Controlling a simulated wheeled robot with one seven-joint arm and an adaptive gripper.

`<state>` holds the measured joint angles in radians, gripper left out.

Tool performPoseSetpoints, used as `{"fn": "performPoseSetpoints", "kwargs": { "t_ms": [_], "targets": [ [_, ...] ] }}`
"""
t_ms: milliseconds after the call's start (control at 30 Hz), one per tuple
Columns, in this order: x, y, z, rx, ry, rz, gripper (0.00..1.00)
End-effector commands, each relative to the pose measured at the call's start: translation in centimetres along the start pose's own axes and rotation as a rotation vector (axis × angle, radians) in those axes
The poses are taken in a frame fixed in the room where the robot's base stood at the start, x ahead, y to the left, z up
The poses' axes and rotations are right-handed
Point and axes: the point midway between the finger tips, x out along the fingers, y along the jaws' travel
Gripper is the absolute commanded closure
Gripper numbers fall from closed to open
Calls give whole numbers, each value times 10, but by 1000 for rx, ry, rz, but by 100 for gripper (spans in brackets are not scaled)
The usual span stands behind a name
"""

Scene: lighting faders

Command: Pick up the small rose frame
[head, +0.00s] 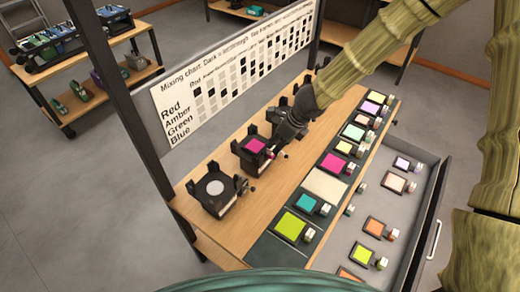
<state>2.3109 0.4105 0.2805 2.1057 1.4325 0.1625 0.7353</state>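A magenta-rose framed square (256,146) sits in a black holder on the wooden table. My dark gripper (276,152) is at its right edge, beside its small handle. The fingertips are small and dark here, so I cannot tell whether they are open, shut or touching the handle. Another magenta frame (334,163) lies in the dark rack to the right. Which of these is the small rose frame is not clear from colour alone.
A holder with a pale disc (214,187) stands at the table's near left. The dark rack (274,246) holds several coloured frames. The open drawer (345,233) holds several more. A mixing chart (232,72) stands behind the holders, beside a dark post (123,95).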

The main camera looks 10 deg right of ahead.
Motion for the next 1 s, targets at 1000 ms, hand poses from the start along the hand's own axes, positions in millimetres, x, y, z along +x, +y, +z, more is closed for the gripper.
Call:
{"fn": "performPoseSetpoints", "kwargs": {
  "t_ms": [1000],
  "targets": [
    [74,-9,8,3,12,9,81]
  ]
}}
